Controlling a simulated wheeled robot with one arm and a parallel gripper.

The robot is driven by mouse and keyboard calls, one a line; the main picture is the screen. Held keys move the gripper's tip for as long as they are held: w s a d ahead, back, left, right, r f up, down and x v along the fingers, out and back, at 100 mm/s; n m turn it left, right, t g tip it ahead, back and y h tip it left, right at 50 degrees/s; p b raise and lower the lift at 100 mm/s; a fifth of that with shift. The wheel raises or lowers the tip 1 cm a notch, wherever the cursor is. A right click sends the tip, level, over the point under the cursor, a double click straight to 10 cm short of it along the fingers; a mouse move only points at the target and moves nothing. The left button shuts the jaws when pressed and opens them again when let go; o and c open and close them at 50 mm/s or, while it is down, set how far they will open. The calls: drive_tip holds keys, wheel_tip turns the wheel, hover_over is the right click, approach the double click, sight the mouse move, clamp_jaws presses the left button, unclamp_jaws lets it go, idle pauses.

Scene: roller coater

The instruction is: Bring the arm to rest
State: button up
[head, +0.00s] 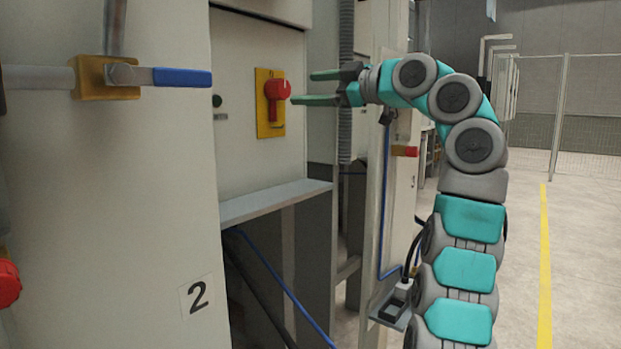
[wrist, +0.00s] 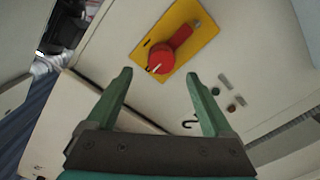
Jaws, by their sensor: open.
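My gripper (head: 303,88) is open and empty, with two green fingers pointing left in the head view. It is in front of a red rotary switch (head: 277,89) on a yellow plate (head: 263,120). In the wrist view, my gripper (wrist: 158,85) has its fingers spread wide. The red switch (wrist: 162,58) on its yellow plate (wrist: 192,20) lies beyond the fingertips, and a gap shows between them. My arm is raised and bent over to the left, reaching toward the panel.
A pipe valve with a blue lever (head: 182,77) sticks out at left. A grey ledge (head: 275,200) juts below the switch panel. A post with a small red handle (head: 404,151) stands close to my arm. Open floor (head: 525,260) with a yellow line lies at right.

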wheel_tip(320, 180, down, 6)
drive_tip(key=w+d+m+g+h, duration=0.1)
drive_tip(key=w+d+m+h, duration=0.15)
drive_tip(key=m, duration=0.55)
drive_tip(key=s+a+f+m+g+h, duration=0.1)
drive_tip(key=s+f+m+g+h, duration=0.1)
drive_tip(key=s+f, duration=0.5)
drive_tip(key=s+f+m+g+h, duration=0.2)
drive_tip(key=s+f+m+h, duration=0.15)
drive_tip(key=f, duration=0.75)
drive_tip(key=s+d+f+m+g+h, duration=0.1)
drive_tip(key=s+d+f, duration=0.3)
drive_tip(key=s+f, duration=0.6)
drive_tip(key=s+d+f+m+g+h, duration=0.2)
drive_tip(key=s+f, duration=0.8)
drive_tip(key=s, duration=0.6)
drive_tip(key=s+d+f+m+g+h, duration=0.1)
drive_tip(key=s+d+f+g+h, duration=0.2)
drive_tip(key=s+d+f, duration=0.3)
drive_tip(key=s+f+g, duration=0.1)
drive_tip(key=s+f, duration=0.3)
drive_tip(key=s, duration=0.3)
drive_tip(key=shift+s+d+f+g, duration=0.25)
drive_tip(key=shift+d+f+g, duration=0.05)
drive_tip(key=shift+d+g, duration=0.1)
drive_tip(key=shift+m, duration=0.25)
drive_tip(key=shift+c, duration=0.3)
